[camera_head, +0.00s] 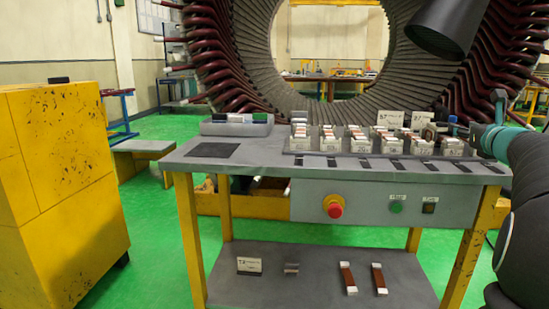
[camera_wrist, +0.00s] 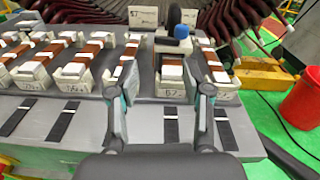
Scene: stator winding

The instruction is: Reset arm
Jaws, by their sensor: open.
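My gripper (camera_wrist: 163,100) shows in the wrist view with its two fingers spread apart and nothing between them. It hovers above the right part of the grey table (camera_head: 270,152), over the front of a row of white holders with brown-and-white pieces (camera_wrist: 82,62). In the head view my arm (camera_head: 520,165) reaches in from the right edge, and the gripper itself cannot be made out there. The row of holders (camera_head: 375,140) stands along the back right of the table top.
Black strips (camera_wrist: 62,122) lie along the table's front edge. A red button (camera_head: 334,207) and a green button (camera_head: 396,206) are on the front panel. The large stator (camera_head: 235,60) rises behind. A yellow cabinet (camera_head: 65,170) stands left. A red bin (camera_wrist: 302,105) is at right.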

